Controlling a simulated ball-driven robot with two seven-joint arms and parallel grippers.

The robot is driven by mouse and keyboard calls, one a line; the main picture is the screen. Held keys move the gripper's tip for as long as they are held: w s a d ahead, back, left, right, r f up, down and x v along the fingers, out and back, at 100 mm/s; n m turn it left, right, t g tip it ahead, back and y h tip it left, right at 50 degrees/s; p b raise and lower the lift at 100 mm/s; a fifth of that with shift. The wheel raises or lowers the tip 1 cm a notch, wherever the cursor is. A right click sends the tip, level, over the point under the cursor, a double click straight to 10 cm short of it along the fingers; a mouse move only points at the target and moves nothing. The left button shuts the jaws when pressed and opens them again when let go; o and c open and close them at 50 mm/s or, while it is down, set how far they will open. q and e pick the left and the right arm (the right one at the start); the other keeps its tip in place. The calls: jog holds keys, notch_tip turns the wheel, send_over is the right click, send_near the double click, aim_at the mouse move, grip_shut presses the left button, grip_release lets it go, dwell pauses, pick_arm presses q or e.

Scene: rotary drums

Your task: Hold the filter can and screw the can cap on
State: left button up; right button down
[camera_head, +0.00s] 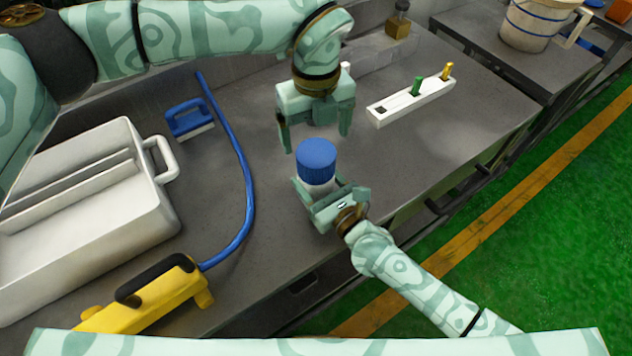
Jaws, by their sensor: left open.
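The filter can (318,187) is a white cylinder standing upright over the grey bench, mostly hidden by my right gripper. The blue ridged can cap (316,155) sits on top of it; how far it is threaded cannot be told. My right gripper (319,186) comes from the lower right, with its fingers around the sides of the can, closed on it. My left gripper (315,141) points down just above and behind the cap. Its fingers are spread wide, with nothing between them.
A white holder (400,105) with green and yellow pegs lies right of the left gripper. A blue brush (189,118), blue hose (246,190), yellow tool (150,298) and white tray (85,245) fill the left. The bench is clear right of the can. A bucket (530,25) stands far right.

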aim_at(316, 152)
pick_arm(q)
jog(key=shift+n, duration=1.1)
jog(key=shift+f, duration=0.1)
jog(key=shift+f, duration=3.9)
